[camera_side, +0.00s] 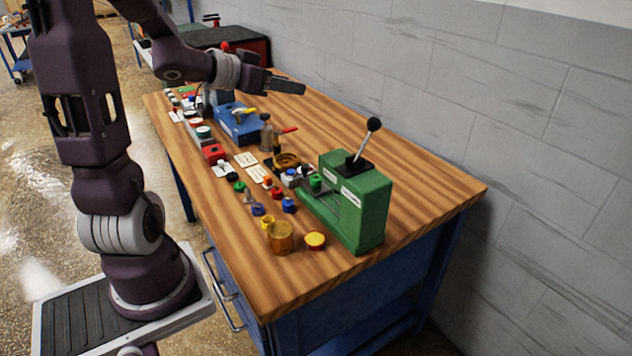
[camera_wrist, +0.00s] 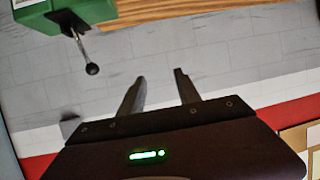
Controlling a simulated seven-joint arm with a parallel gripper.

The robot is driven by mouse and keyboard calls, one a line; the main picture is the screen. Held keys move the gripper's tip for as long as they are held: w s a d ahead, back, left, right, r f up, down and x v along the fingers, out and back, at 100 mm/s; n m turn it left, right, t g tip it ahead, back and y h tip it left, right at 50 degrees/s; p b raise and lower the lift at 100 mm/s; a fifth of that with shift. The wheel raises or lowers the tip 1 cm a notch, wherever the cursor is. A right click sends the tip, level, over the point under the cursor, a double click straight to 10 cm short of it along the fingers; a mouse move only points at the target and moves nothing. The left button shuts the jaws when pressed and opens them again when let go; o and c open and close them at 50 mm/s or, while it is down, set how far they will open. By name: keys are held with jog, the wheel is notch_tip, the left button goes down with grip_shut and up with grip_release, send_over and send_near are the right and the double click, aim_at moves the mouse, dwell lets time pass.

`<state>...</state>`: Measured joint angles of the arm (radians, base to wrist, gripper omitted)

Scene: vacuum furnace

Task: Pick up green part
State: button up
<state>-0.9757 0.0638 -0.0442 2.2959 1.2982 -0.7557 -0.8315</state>
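A small green part (camera_side: 239,187) lies on the wooden workbench (camera_side: 420,195), left of the green machine. Another small green piece (camera_side: 315,182) sits at the left side of that machine. I cannot tell which of the two the task means. My gripper (camera_side: 303,90) is raised above the back of the bench, well away from both. In the wrist view, my gripper (camera_wrist: 162,75) has its two fingers apart with nothing between them, so it is open and empty. The wrist view faces the wall, and neither small green piece shows there.
Several small red, blue and yellow parts lie around the green part. A blue fixture (camera_side: 238,124) stands farther back. The front right bench corner is clear.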

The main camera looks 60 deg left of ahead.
send_near(311, 180)
jog(key=x, duration=0.2)
jog(key=shift+w+a, duration=0.2)
jog(key=shift+w, duration=0.2)
jog(key=x, duration=0.7)
jog(key=shift+w+d+f, duration=0.15)
jog(key=shift+d, duration=0.05)
jog(key=shift+c, duration=0.4)
grip_shut()
